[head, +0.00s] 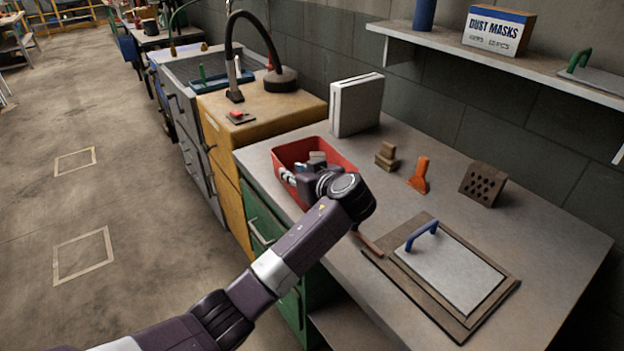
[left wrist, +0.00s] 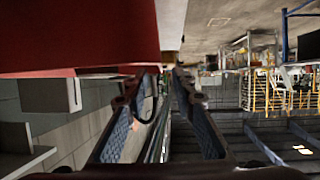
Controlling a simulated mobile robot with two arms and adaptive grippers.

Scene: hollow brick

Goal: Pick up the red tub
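The red tub (head: 333,150) stands on the grey counter, near its left end, with small grey and pale items inside. In the head view my left arm reaches over the counter, with its wrist in front of the tub. My left gripper (head: 287,176) is at the tub's left side, and its fingertips are hard to make out there. In the left wrist view the red tub wall (left wrist: 80,35) fills the upper left. The fingers of my left gripper (left wrist: 165,82) are apart there, close by the tub's edge; one tip is partly hidden by the tub. My right gripper is not in view.
A white box-shaped object (head: 356,104) stands behind the tub. Stacked tan blocks (head: 386,157), an orange tool (head: 420,175) and a brown holed brick (head: 483,187) stand to the right. A shelf (head: 520,62) hangs above.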

